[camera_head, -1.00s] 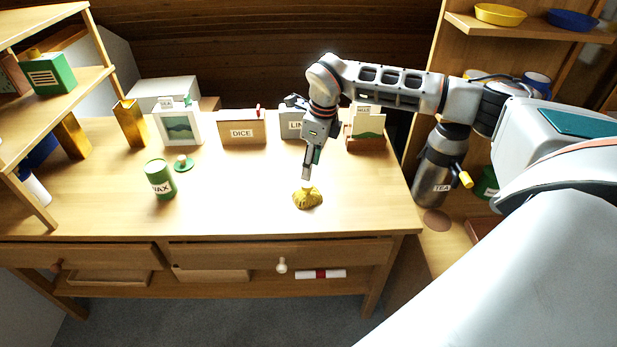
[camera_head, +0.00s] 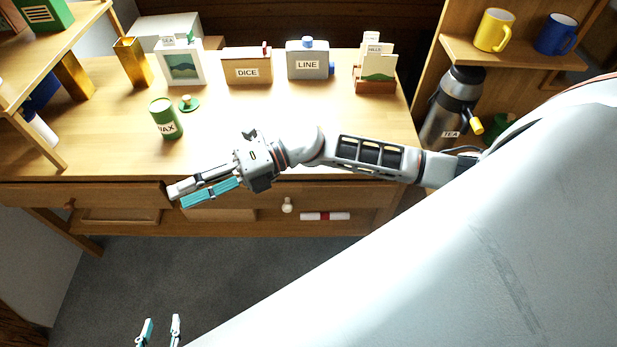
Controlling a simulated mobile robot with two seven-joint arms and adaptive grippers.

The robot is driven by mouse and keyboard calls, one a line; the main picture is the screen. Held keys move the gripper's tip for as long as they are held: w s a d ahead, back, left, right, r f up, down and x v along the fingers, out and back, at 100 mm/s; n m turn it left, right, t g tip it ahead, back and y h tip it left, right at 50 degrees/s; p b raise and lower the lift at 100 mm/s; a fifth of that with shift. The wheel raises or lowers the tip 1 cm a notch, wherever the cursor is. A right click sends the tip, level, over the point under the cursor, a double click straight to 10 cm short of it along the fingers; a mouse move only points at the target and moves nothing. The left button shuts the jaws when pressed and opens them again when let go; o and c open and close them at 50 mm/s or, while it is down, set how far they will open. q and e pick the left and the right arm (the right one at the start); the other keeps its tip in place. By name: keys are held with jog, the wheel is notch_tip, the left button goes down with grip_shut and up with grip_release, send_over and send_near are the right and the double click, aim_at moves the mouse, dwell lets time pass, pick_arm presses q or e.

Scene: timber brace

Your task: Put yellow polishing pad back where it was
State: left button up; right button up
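No yellow polishing pad shows now. The tabletop spot where a yellow lump lay earlier is covered by my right arm, so I cannot tell whether it is still there. My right gripper (camera_head: 176,196) is over the table's front edge, pointing left. Its two fingers look a little apart, with nothing yellow visible between them. My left gripper (camera_head: 160,328) is at the bottom edge of the picture, over the floor, with its fingers apart and empty. A green round pad (camera_head: 188,104) with a pale knob lies on the table behind the WAX tin (camera_head: 166,118).
A DICE box (camera_head: 246,67), a LINE container (camera_head: 308,60), a HILLS card holder (camera_head: 376,70) and a SEA picture (camera_head: 183,65) stand along the table's back. A TEA flask (camera_head: 452,108) stands right. Shelves flank both sides. The middle tabletop (camera_head: 262,110) is clear.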

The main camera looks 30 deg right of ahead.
jog(key=w+d+f+m+t+h, duration=0.1)
jog(key=d+f+m+t+h, duration=0.25)
jog(key=m+t, duration=0.55)
jog(key=w+d+f+m+t+h, duration=0.2)
jog(key=d+f+m+t+h, duration=0.15)
jog(key=m, duration=0.85)
jog(key=s+d+f+m+g+h, duration=0.1)
jog(key=s+d+f+m+h, duration=0.2)
jog(key=s+d+f+m, duration=0.3)
jog(key=s+d+f+m+g+h, duration=0.2)
jog(key=s+d+f+m+h, duration=0.2)
jog(key=f, duration=0.9)
jog(key=s+d+m, duration=0.2)
jog(key=s, duration=0.2)
jog(key=shift+s+d, duration=0.3)
jog(key=shift+d, duration=0.05)
